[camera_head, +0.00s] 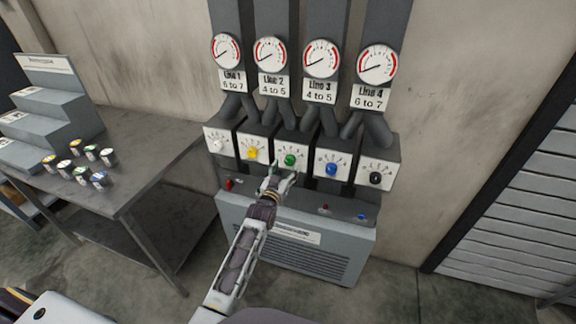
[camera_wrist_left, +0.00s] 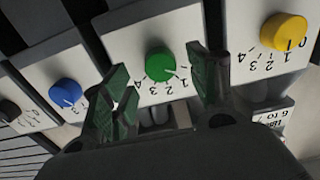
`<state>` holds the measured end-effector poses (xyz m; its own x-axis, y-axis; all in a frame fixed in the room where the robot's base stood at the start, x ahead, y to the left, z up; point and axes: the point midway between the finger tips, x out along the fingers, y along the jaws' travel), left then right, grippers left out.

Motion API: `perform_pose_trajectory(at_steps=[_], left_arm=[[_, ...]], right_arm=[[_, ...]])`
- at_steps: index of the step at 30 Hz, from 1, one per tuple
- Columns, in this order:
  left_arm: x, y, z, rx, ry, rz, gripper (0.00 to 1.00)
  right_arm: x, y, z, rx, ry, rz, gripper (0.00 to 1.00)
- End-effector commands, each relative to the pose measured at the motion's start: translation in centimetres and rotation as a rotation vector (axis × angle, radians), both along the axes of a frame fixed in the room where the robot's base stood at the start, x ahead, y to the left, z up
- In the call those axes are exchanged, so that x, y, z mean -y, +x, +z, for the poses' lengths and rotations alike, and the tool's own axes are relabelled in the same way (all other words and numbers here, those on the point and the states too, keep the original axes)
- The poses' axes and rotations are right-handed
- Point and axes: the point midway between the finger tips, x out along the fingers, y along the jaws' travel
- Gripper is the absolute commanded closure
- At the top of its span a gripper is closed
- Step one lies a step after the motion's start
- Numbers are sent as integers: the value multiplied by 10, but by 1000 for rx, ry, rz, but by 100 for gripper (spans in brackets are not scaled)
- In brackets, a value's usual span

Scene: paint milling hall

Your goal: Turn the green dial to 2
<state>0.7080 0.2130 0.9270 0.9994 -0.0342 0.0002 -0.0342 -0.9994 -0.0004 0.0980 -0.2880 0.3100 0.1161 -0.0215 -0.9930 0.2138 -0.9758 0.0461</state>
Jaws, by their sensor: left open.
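The green dial (camera_head: 290,160) is on the middle white panel of a row of dial boxes. It shows clearly in the left wrist view (camera_wrist_left: 159,64), where the scale appears upside down. Its pale pointer mark there faces lower right, toward the low end of the scale; the exact number is hard to read. My left gripper (camera_head: 285,170) is open just in front of and below this dial. In the left wrist view its green-padded fingers (camera_wrist_left: 158,72) stand on either side of the dial, with gaps. My right gripper is not in view.
A yellow dial (camera_head: 252,153) and a blue dial (camera_head: 331,169) flank the green one closely. White and black dials are at the row's ends. Gauges hang above. A grey cabinet (camera_head: 350,245) stands below. A metal table (camera_head: 140,165) with small cans is at left.

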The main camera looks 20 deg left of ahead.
Motion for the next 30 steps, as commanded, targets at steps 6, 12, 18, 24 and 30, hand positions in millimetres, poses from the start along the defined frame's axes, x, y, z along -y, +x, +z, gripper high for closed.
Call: perform_pose_trajectory(at_steps=[6, 12, 18, 24, 30], left_arm=[[1, 18, 0, 0, 0, 0, 41], [1, 28, 0, -1, 0, 0, 41], [1, 32, 0, 0, 0, 0, 41], [1, 32, 0, 0, 0, 0, 41], [1, 32, 0, 0, 0, 0, 59]], right_arm=[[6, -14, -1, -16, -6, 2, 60], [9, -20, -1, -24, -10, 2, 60], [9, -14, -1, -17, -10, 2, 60], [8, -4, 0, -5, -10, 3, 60], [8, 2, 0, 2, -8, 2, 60]])
